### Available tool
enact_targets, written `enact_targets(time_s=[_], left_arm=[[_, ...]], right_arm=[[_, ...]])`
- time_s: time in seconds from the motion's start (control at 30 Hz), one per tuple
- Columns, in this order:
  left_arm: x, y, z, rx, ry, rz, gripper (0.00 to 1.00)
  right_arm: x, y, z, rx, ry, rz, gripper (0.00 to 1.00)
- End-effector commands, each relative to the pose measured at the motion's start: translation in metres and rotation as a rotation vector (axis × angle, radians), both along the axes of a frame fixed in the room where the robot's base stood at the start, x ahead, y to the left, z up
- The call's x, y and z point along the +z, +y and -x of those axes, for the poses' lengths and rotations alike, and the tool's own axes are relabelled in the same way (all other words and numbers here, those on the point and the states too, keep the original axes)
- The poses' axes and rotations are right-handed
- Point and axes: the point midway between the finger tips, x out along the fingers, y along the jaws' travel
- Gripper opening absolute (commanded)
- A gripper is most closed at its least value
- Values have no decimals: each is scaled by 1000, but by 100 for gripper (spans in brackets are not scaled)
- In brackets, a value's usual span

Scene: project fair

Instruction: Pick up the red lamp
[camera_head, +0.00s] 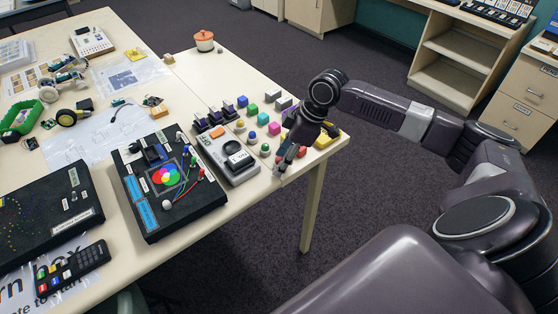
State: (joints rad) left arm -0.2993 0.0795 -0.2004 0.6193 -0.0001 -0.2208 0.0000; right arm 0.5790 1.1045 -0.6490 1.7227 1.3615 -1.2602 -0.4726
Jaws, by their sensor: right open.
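A black display board (150,222) carries red, green and blue overlapping circles of light and several small coloured parts with wires. A small red-tipped part (201,172) sits at its right side; it is too small to tell surely that it is the red lamp. My right gripper (280,163) reaches down at the table's right edge, to the right of the grey device and apart from the board. It is open. It partly hides small red and blue items around it, and I cannot tell what they are. My left gripper is out of view.
A grey device with a dark round knob (233,153) stands between board and gripper. Several coloured blocks, such as a green cube (252,109), stand beyond it. A black remote (72,269) lies at lower left. An orange pot (204,40) stands at the far corner.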

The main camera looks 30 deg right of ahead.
Motion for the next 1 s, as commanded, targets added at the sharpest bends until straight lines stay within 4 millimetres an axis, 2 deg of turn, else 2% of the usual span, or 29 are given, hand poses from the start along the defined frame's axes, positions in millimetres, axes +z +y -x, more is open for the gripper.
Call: enact_targets(time_s=[0.07,0.17,0.5,0.83,1.0], left_arm=[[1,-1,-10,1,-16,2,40],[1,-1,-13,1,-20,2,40],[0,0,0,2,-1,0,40],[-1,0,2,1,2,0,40],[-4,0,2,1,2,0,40]], right_arm=[[0,0,0,0,-1,1,44],[0,0,0,0,-1,1,43],[0,0,0,0,-1,1,7],[4,0,-1,-1,-3,0,7],[21,0,-2,0,-7,0,7]])
